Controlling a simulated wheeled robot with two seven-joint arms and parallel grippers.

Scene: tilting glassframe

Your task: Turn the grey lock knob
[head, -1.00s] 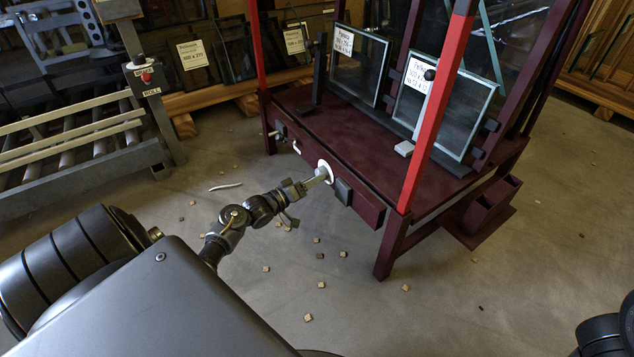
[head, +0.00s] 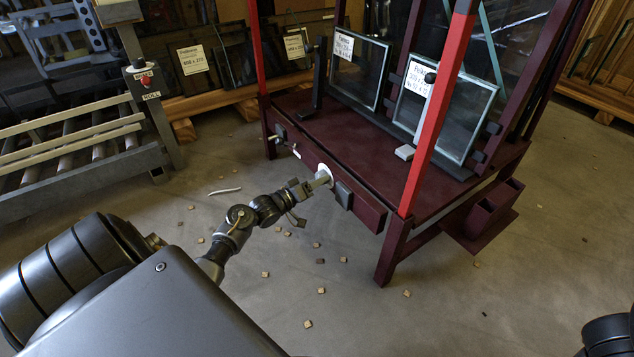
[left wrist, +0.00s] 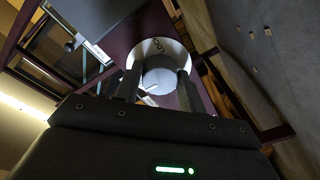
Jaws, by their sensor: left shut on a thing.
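The grey lock knob (left wrist: 160,75) shows in the left wrist view between my two fingers, in front of a round white dial plate (left wrist: 150,48) with dark markings. In the head view the white plate (head: 325,170) sits on the dark red front board of the tilting frame; the knob itself is mostly hidden by the fingers. My left gripper (head: 321,180) reaches in from the lower left and is shut on the knob, and it also shows in the left wrist view (left wrist: 156,84). My right gripper is out of view.
The dark red frame (head: 350,145) holds two labelled glass panes (head: 360,72). A roller stand (head: 75,150) is at left. Small wooden cubes are scattered over the floor.

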